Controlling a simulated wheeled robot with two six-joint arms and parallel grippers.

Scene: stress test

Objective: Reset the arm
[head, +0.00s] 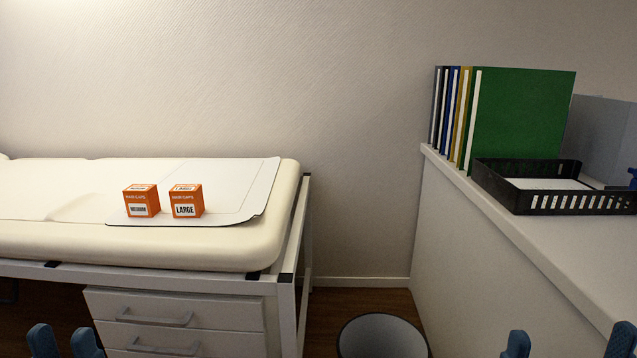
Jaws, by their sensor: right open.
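The rest of both arms is out of view.
Two orange boxes, marked medium (141,201) and large (186,201), stand on a padded couch (180,248). Drawers (180,318) sit below. A round bin (382,336) stands on the floor. A counter (500,270) at right bears folders (520,115) and a black tray (560,203).

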